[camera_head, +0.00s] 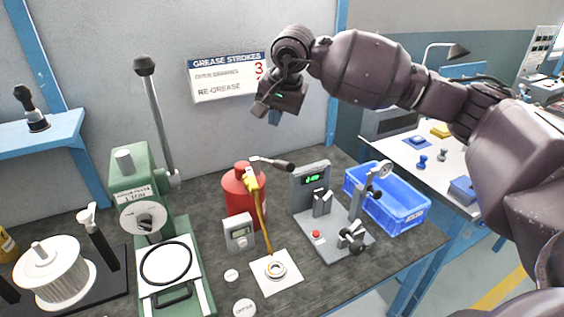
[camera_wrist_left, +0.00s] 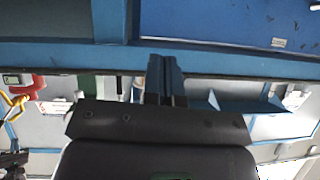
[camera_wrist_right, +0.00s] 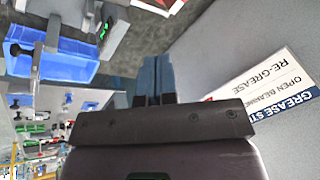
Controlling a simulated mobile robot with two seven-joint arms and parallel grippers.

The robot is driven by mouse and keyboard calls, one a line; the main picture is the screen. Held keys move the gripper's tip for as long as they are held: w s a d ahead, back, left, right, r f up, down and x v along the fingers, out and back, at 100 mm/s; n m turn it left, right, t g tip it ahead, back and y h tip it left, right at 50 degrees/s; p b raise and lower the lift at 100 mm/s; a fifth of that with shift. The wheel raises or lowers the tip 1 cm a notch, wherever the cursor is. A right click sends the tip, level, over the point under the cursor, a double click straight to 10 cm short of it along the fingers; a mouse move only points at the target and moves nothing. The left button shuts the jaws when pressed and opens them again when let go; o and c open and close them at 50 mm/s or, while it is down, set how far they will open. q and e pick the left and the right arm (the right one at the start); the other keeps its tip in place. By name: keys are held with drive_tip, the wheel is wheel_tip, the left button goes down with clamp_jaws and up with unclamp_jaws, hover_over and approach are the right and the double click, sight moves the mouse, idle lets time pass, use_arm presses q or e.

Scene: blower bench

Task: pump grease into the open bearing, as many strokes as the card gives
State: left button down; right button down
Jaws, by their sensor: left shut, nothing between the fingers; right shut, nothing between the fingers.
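The open bearing (camera_head: 276,269) is a pale ring on a white pad (camera_head: 290,286) on the bench. Behind it stands the red grease pump (camera_head: 238,200) with a dark-gripped lever (camera_head: 272,163) and a yellow hose (camera_head: 263,215) running down to the bearing; whether it touches is unclear. The card (camera_head: 228,79) on the wall shows a red 3 beside "open bearing"; the re-grease number is not visible. My right gripper (camera_head: 274,117) is shut and empty, in the air above the pump. My left gripper (camera_wrist_left: 166,78) is shut and empty, outside the head view.
A green press (camera_head: 140,195) with a tall lever stands left of the pump. A grey gauge stand (camera_head: 333,246) and a blue crate (camera_head: 413,216) stand to the right. A small grey meter (camera_head: 240,233) sits before the pump. A white filter (camera_head: 52,275) is far left.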

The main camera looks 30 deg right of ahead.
sight(276, 163)
drive_tip(key=f, duration=0.1)
drive_tip(key=s+f, duration=0.1)
drive_tip(key=f, duration=0.2)
drive_tip(key=shift+s+b, duration=0.4)
drive_tip(key=shift+s+f, duration=0.3)
drive_tip(key=shift+f, duration=0.3)
use_arm(q)
drive_tip(key=f, duration=0.1)
drive_tip(key=s+f, duration=0.1)
drive_tip(key=shift+f+b, duration=0.3)
drive_tip(key=shift+b, duration=0.05)
use_arm(e)
drive_tip(key=shift+s+f, duration=0.15)
drive_tip(key=shift+f, duration=0.05)
use_arm(q)
drive_tip(key=shift+w+r, duration=0.15)
drive_tip(key=shift+w, duration=0.1)
use_arm(e)
drive_tip(key=shift+a, duration=0.1)
use_arm(q)
drive_tip(key=shift+s, duration=0.3)
drive_tip(key=shift+w, duration=0.1)
use_arm(e)
drive_tip(key=shift+f, duration=0.1)
